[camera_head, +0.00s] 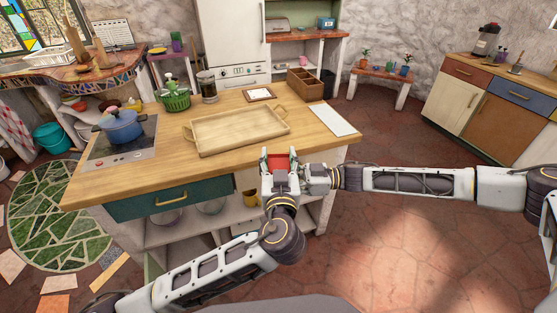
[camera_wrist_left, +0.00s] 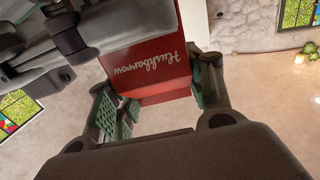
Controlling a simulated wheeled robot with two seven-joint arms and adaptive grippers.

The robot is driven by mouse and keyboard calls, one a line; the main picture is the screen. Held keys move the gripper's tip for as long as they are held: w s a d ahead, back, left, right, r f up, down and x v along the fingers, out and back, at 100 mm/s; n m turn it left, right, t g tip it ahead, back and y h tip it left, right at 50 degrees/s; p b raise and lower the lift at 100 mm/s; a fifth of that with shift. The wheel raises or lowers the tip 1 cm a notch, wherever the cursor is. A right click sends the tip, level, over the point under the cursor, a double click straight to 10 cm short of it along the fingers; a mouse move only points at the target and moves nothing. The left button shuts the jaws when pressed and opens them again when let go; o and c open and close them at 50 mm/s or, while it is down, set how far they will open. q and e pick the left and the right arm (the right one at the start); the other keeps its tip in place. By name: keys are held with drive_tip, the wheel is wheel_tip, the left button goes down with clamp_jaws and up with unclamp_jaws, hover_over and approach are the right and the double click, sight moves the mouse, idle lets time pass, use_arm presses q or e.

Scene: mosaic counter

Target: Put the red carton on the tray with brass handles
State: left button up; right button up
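The red carton (camera_head: 279,162) is held up in front of the counter's near edge. In the left wrist view the carton (camera_wrist_left: 150,65) shows white lettering, "Hushbarrow". My left gripper (camera_head: 279,156) has its fingers on either side of it, and the green pads (camera_wrist_left: 165,100) appear to press its sides. My right gripper (camera_head: 312,178) comes in from the right, close beside the carton and left gripper. Grey parts cover part of the carton in the wrist view; the right fingertips' closure is unclear. The wooden tray with brass handles (camera_head: 215,143) lies on the counter, its visible floor empty.
Bare wood lies between the tray and the near edge.

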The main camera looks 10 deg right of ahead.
use_arm(q)
drive_tip(key=c, duration=0.5)
drive_tip(key=shift+c, duration=1.4)
use_arm(e)
drive_tip(key=o, duration=1.4)
drive_tip(key=shift+d, duration=0.15)
drive_tip(key=shift+s+d, duration=0.15)
drive_tip(key=shift+d, duration=1.8)
drive_tip(key=shift+s+d, duration=0.15)
drive_tip(key=shift+d, duration=1.8)
drive_tip(key=shift+s+d, duration=0.15)
drive_tip(key=shift+d, duration=1.8)
